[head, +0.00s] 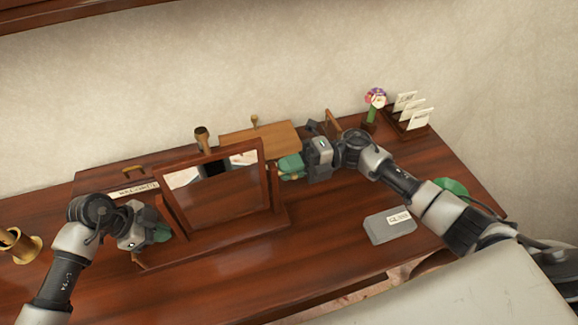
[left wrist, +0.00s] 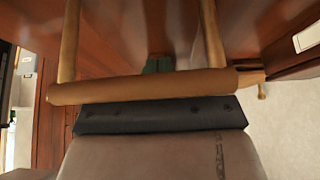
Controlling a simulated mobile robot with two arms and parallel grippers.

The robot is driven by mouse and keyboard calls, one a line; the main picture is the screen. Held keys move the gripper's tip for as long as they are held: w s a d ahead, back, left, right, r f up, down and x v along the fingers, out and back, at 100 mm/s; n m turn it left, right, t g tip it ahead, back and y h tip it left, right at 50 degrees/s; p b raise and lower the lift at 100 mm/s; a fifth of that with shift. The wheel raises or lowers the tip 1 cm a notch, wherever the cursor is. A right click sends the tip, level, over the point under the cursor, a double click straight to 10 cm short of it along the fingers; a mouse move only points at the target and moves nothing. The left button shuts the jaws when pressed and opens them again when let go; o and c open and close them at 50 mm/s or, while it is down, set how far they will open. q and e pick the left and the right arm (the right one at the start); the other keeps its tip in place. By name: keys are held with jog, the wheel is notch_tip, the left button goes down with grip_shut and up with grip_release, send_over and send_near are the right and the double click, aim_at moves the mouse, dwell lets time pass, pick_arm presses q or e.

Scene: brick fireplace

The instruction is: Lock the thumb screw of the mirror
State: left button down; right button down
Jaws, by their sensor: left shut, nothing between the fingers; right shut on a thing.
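The mirror (head: 228,193) stands on the table in a dark wooden frame between two posts, its glass tilted. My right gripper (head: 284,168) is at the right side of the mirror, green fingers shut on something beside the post. The thumb screw itself is hidden there, so I cannot tell its position. My left gripper (head: 160,233) is shut and empty, low beside the left post. Its green fingertips also show in the left wrist view (left wrist: 158,64). A tan bar (left wrist: 145,87) on two legs crosses close to that camera; I cannot tell what it belongs to.
Behind the mirror are a wooden box with a brass handle (head: 133,170) and a lighter wooden board (head: 272,139). A grey box (head: 390,227) lies front right. A flower vase (head: 371,115) and card holder (head: 408,123) stand back right. A brass pot (head: 22,248) is far left.

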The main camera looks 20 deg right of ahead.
jog(key=c, duration=1.2)
grip_release()
jog(key=shift+o, duration=0.2)
jog(key=shift+d, duration=0.15)
jog(key=d, duration=1.1)
jog(key=shift+w+d, duration=0.25)
jog(key=shift+d, duration=0.15)
